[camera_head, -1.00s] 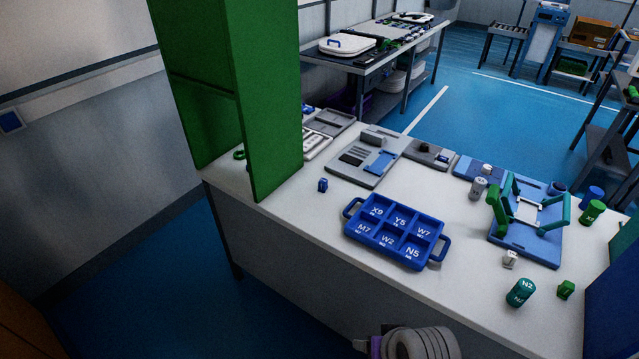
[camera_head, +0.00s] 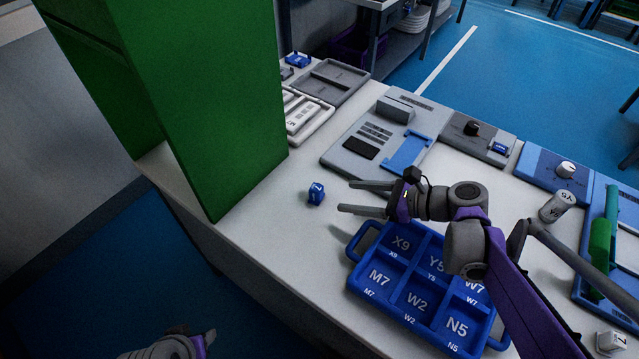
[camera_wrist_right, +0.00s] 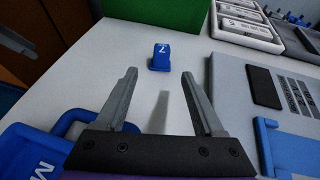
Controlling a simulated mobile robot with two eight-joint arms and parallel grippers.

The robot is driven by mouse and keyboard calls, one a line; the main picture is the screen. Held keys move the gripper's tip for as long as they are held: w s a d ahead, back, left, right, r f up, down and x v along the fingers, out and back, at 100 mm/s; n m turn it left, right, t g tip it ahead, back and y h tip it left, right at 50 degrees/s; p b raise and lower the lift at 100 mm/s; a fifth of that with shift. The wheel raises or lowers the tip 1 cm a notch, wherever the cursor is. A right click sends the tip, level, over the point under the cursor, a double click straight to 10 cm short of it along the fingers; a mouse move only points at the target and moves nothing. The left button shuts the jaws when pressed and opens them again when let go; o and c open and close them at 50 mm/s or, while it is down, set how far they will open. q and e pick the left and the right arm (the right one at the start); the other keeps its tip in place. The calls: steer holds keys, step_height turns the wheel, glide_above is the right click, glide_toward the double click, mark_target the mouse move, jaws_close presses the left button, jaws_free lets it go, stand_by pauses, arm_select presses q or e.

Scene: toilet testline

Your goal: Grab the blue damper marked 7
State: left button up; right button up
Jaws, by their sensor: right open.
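The small blue damper (camera_head: 316,193) with a white 7 on it stands on the white table, just right of the green panel. It also shows in the right wrist view (camera_wrist_right: 160,57), upright beyond the fingertips. My right gripper (camera_head: 346,196) is open and empty, its fingers pointing left at the damper. A short gap lies between the fingertips and the damper. In the right wrist view the damper lines up between the two open fingers (camera_wrist_right: 159,76). My left gripper's fingers do not show.
The tall green panel (camera_head: 215,100) stands close left of the damper. The blue tray (camera_head: 358,285) with marked compartments lies below my right arm. A grey fixture (camera_head: 350,165) sits behind. The table's front edge runs near the damper.

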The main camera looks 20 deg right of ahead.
mark_target(322, 193)
steer(key=x, duration=0.4)
steer(key=shift+s+a+b, duration=0.15)
steer(key=shift+a+b, duration=0.1)
steer(key=shift+b, duration=0.1)
steer(key=shift+w+d+b+x, duration=0.15)
steer(key=shift+b+x, duration=0.25)
steer(key=shift+x, duration=1.1)
steer(key=shift+w+d+b+x, duration=0.15)
steer(key=shift+b+x, duration=0.2)
steer(key=shift+x, duration=1.2)
steer(key=shift+r, duration=0.1)
jaws_close()
